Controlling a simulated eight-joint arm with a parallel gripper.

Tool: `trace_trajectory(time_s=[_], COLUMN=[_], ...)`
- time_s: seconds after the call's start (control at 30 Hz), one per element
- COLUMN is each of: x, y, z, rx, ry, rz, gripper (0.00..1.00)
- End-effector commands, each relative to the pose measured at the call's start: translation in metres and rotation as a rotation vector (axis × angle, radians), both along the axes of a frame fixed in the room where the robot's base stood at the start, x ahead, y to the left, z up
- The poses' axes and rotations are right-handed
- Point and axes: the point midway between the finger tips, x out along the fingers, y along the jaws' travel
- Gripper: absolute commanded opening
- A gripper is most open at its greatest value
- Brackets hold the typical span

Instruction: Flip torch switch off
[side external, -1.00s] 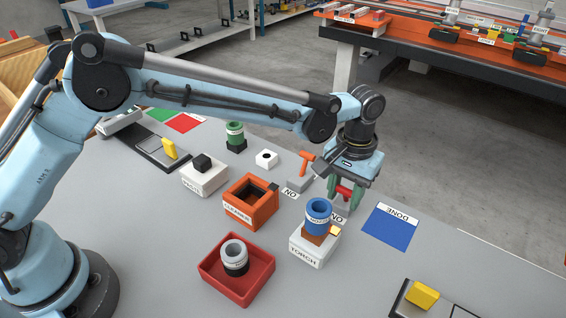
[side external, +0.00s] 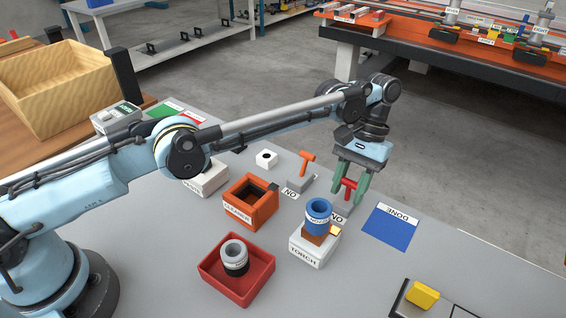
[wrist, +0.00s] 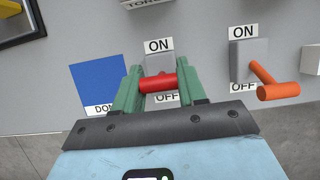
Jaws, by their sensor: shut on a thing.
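The torch switch has a grey base (wrist: 160,63) and a red T-shaped handle (side external: 348,186). It stands behind the white TORCH block (side external: 313,246). The red crossbar also shows in the wrist view (wrist: 157,82). My gripper (side external: 350,194) has green fingers and is shut on the red crossbar, with one finger at each end. In the wrist view the bar lies between the ON label (wrist: 159,45) and the OFF label (wrist: 166,97). The fingers and bar hide part of the OFF label. I cannot tell for sure which way the lever is thrown.
A second switch with an orange handle (side external: 307,160) stands left of my gripper, and at right in the wrist view (wrist: 270,84). A blue DONE pad (side external: 390,227) lies to the right. A blue ring part (side external: 318,211) stands on the TORCH block. An orange box (side external: 250,200) is further left.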

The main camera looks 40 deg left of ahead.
Motion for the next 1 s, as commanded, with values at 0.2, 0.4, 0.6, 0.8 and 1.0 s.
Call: trace_trajectory(time_s=[0.2, 0.4, 0.6, 0.8, 1.0], x=[-0.003, -0.0031, -0.0022, -0.0015, -0.0005], y=[-0.0022, -0.0017, -0.0007, -0.0004, -0.0017], z=[0.0004, 0.0007, 0.0007, 0.0007, 0.0012], rx=[-0.002, -0.001, 0.001, 0.001, 0.002], ry=[0.011, 0.012, 0.01, 0.005, -0.026], rz=[-0.006, -0.005, -0.004, -0.003, -0.002], gripper=[0.11, 0.55, 0.62, 0.62, 0.62])
